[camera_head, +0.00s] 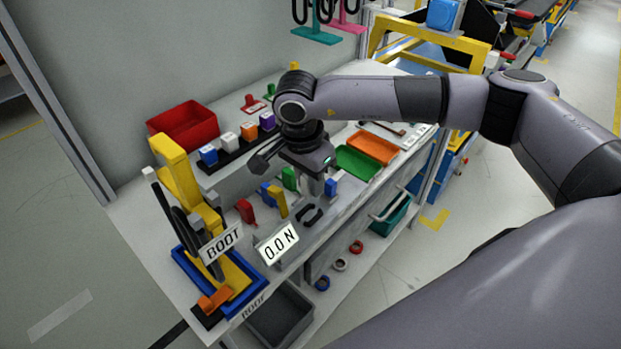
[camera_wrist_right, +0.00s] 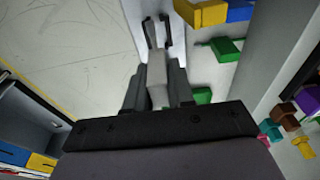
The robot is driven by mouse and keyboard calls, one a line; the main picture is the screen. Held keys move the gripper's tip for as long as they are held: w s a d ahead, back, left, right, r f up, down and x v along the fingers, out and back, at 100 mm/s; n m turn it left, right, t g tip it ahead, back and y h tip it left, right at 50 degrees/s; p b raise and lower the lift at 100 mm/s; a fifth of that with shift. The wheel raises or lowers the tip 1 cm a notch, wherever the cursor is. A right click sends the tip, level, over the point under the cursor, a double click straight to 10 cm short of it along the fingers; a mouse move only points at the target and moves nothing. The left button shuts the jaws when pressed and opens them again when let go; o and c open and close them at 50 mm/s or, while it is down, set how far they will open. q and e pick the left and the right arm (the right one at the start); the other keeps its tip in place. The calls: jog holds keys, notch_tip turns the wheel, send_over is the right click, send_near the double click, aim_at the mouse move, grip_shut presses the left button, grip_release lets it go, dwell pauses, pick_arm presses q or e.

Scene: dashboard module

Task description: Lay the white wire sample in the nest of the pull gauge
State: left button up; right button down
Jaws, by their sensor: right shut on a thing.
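My right gripper (camera_head: 312,180) points down over the front of the bench. In the right wrist view its fingers (camera_wrist_right: 156,88) are shut on a pale grey-white piece (camera_wrist_right: 157,72), which looks like the white wire sample. Dark curved prongs (camera_wrist_right: 155,32) show at the piece's far end; I cannot tell whether they belong to it. In the head view a black C-shaped part (camera_head: 308,215) lies below the gripper. The pull gauge's display (camera_head: 276,243) reads 0.0 N, left of and nearer than the gripper. Its nest cannot be made out clearly. My left gripper is not in view.
A yellow press-like fixture (camera_head: 178,178) stands at the left on a blue-edged base. Red, yellow, blue and green pieces stand around the gripper. A red bin (camera_head: 183,125) is behind; green (camera_head: 357,161) and orange (camera_head: 374,148) trays lie at the right. Coloured rings lie on the lower shelf.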

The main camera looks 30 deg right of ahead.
jog(key=shift+f+b, duration=1.8)
jog(key=shift+f, duration=0.7)
jog(key=shift+b, duration=0.45)
jog(key=shift+f+b, duration=0.75)
jog(key=shift+f, duration=0.1)
jog(key=c, duration=0.9)
grip_release()
jog(key=shift+r, duration=0.1)
jog(key=r, duration=0.4)
jog(key=a+r, duration=0.1)
jog(key=r, duration=0.2)
jog(key=shift+s, duration=0.15)
jog(key=shift+s, duration=0.1)
